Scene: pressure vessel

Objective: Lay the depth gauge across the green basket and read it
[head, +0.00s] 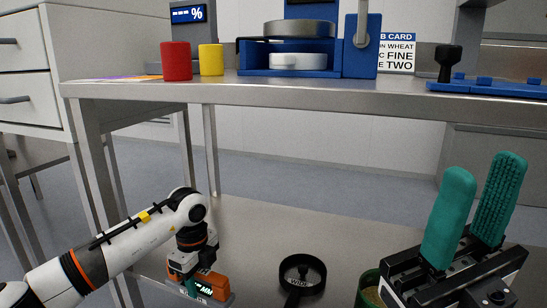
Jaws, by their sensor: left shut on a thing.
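The depth gauge (216,284) appears to be the orange block with a small lit display marked MM, at the lower left on the lower shelf. My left gripper (194,272) points down and is shut on it; its fingertips are mostly hidden. I cannot tell whether the gauge touches the shelf. The green basket (366,291) is cut off by the bottom edge, with brown contents inside, partly covered by my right gripper. The gauge is left of the basket and apart from it. My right gripper (474,205), with two green fingers, is open and empty at the lower right.
A black round, handled tool (302,270) lies between gauge and basket. The steel upper shelf (300,92) carries a red cylinder (176,61), a yellow cylinder (211,60), a blue stand (361,46) and a sign card (397,53). The lower shelf's back is clear.

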